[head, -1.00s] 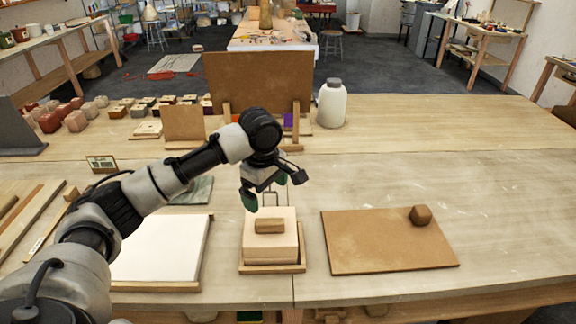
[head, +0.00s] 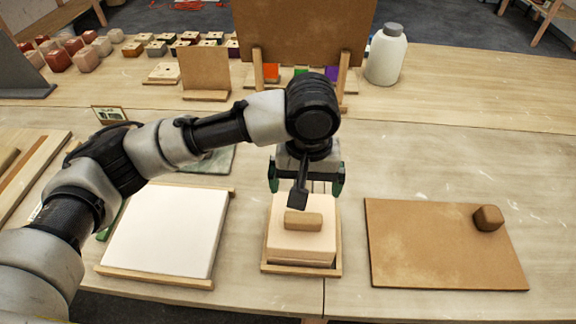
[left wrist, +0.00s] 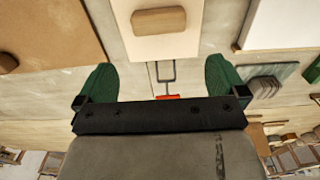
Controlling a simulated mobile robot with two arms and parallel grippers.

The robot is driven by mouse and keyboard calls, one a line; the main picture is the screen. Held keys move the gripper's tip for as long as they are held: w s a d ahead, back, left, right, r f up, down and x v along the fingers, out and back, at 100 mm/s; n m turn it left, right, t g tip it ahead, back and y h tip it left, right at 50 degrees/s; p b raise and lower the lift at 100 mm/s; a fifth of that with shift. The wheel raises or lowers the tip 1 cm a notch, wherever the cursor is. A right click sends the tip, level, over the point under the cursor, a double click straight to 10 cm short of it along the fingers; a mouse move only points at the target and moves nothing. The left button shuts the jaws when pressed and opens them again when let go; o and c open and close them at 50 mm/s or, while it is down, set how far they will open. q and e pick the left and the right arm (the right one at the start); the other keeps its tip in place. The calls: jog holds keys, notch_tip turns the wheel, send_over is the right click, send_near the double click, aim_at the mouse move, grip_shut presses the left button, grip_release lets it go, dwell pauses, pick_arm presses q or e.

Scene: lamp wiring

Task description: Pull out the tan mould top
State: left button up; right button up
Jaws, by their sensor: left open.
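The tan mould top (head: 303,243) is a pale block with a brown wooden grip (head: 304,220) on its upper face. It sits in a wooden tray (head: 302,269) near the table's front edge. In the left wrist view the mould top (left wrist: 170,45) and its grip (left wrist: 158,21) are at the top centre. My left gripper (head: 306,180) is above and just behind the block, open and empty. Its green fingers (left wrist: 162,80) are spread wide in the left wrist view, apart from the grip. My right gripper is not in view.
A brown board (head: 435,250) with a small brown lump (head: 488,217) lies to the right. A white slab (head: 165,235) lies to the left. A white bottle (head: 386,58) and an upright brown board (head: 300,30) stand behind.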

aim_at(303, 214)
pick_arm(q)
jog(key=f, duration=0.4)
jog(key=shift+s+f, duration=0.2)
jog(key=shift+s, duration=0.1)
jog(key=f+p, duration=0.1)
jog(key=f, duration=0.3)
jog(key=shift+w, duration=0.2)
jog(key=shift+f, duration=0.75)
jog(key=shift+c, duration=0.2)
jog(key=c, duration=1.2)
jog(key=o, duration=0.7)
jog(key=c, duration=0.6)
jog(key=shift+o, duration=0.2)
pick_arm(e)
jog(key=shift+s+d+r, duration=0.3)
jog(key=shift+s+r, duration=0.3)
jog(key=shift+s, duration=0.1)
